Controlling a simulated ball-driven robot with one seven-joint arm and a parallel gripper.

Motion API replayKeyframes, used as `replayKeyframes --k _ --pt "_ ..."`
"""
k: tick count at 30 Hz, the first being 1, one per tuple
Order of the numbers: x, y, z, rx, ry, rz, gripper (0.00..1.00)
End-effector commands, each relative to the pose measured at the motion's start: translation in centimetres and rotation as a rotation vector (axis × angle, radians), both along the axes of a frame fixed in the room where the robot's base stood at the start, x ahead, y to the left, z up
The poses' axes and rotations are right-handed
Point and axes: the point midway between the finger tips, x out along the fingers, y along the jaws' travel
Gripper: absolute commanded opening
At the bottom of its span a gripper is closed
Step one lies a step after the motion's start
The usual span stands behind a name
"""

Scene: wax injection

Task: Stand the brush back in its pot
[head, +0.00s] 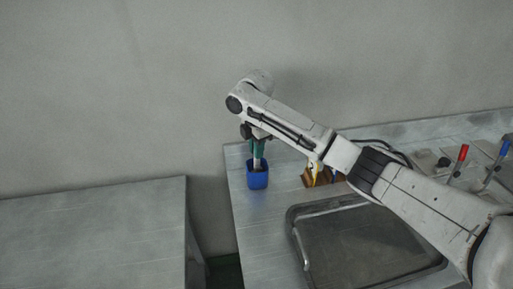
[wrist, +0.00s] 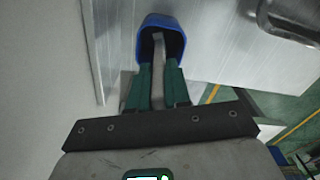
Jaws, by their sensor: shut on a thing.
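The blue pot (head: 258,181) stands upright near the left edge of the right-hand worktop. My gripper (head: 257,153) points down just above it, with its green fingers shut on the brush (head: 257,164). In the wrist view, the grey brush (wrist: 158,87) runs between the green fingers of my gripper (wrist: 157,68). Its far end reaches inside the rim of the blue pot (wrist: 179,45). The brush looks roughly upright. I cannot tell whether its lower end touches the pot's floor.
A dark metal tray (head: 296,237) lies on the worktop, right and in front of the pot. A brown holder with yellow tools (head: 309,179) stands to the pot's right. Red-handled (head: 463,153) and blue-handled (head: 504,149) levers are further right. A gap separates the left table (head: 95,220).

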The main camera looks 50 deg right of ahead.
Motion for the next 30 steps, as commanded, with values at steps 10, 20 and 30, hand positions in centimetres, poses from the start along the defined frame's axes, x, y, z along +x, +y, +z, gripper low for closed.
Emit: replayKeyframes --k 10,20,30 --pt "0.0 0.0 -0.2 0.0 0.0 0.0 0.43" --pt "0.1 0.0 0.4 0.0 -0.002 0.001 0.43" --pt "0.1 0.1 6.4 0.0 -0.004 0.001 0.43"
